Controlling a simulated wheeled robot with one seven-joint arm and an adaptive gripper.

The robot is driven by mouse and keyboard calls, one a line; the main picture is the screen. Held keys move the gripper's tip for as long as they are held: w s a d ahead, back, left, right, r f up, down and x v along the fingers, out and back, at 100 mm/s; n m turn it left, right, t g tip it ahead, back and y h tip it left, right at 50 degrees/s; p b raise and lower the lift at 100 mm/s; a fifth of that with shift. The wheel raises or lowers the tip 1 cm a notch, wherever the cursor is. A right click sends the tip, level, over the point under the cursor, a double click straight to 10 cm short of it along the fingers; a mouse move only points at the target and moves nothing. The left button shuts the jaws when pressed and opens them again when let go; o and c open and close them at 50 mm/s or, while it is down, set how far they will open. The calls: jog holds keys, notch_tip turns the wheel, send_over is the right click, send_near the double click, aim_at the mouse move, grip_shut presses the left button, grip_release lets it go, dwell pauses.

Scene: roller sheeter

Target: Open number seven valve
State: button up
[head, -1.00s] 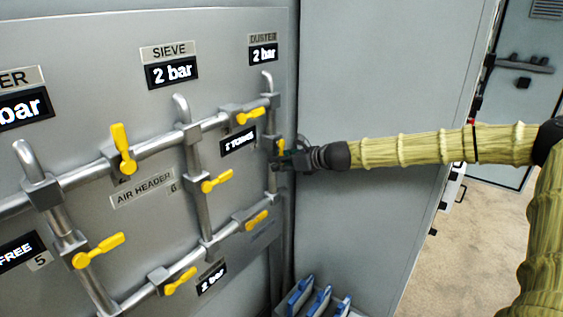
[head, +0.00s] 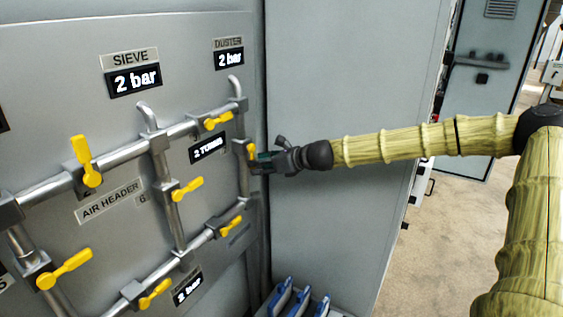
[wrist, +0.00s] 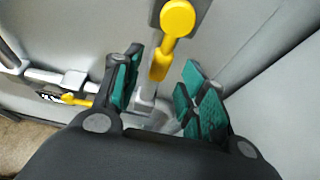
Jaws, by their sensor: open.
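A yellow valve handle (head: 251,150) sits on the rightmost vertical pipe, under the DUSTER sign. Its number label is hidden, so I cannot read whether it is seven. In the wrist view this yellow handle (wrist: 166,45) points down, and its lower end lies between the tips of the open fingers, apart from both. My gripper (head: 263,160) is at this handle, reaching in from the right; its green-padded fingers (wrist: 160,88) are spread on either side.
Other yellow handles stand close by: one above left (head: 217,121), one in the middle (head: 186,188) beside label 6, and one below (head: 230,226). A grey side wall (head: 335,90) stands right of the panel. Blue-topped items (head: 290,298) are below.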

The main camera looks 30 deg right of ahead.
jog(key=v, duration=0.8)
dwell(0.7)
jog(key=shift+d, duration=0.15)
dwell(0.4)
